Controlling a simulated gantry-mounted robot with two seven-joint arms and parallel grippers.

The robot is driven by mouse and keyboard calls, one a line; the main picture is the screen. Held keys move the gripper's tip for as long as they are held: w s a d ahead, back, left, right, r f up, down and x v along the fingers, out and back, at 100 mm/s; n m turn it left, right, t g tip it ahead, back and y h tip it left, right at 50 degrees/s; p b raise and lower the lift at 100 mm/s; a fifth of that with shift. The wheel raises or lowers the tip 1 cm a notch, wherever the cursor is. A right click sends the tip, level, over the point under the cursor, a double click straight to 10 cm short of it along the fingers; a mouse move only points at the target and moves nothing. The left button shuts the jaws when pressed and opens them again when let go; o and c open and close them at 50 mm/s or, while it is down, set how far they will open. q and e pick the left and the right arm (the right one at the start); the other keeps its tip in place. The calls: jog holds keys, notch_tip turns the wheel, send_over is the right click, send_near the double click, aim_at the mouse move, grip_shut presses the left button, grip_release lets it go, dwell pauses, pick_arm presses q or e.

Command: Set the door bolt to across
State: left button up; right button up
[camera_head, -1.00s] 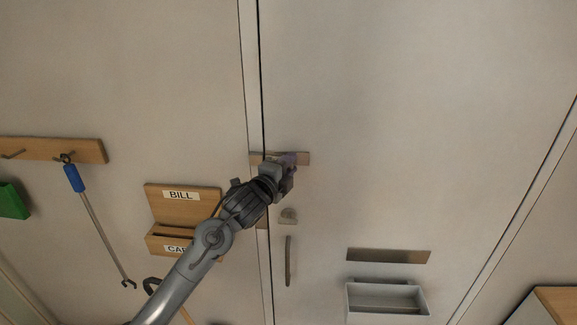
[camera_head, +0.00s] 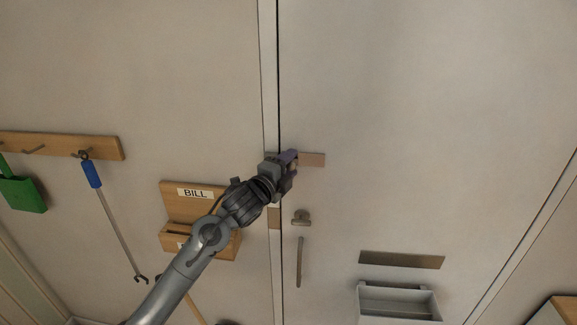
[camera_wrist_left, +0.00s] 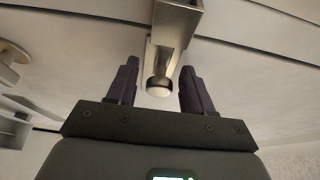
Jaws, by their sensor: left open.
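In the left wrist view, a metal channel (camera_wrist_left: 187,18) carries a bar that ends in a rounded knob (camera_wrist_left: 159,87). My left gripper's dark purple fingers (camera_wrist_left: 160,68) are open, one on each side of the bar and knob, with gaps visible. I cannot tell the bolt's setting. My right gripper is not in view.
A round lock fitting (camera_head: 301,217) and a vertical handle (camera_head: 300,262) are below on the door. A metal strip (camera_head: 402,260) and a grey tray (camera_head: 398,303) are lower right.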

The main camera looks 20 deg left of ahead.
pick_arm(q)
jog(key=shift+s, duration=0.1)
jog(key=b+v, duration=0.3)
jog(key=v, duration=0.7)
jog(key=shift+s, duration=0.3)
jog(key=shift+a, duration=0.1)
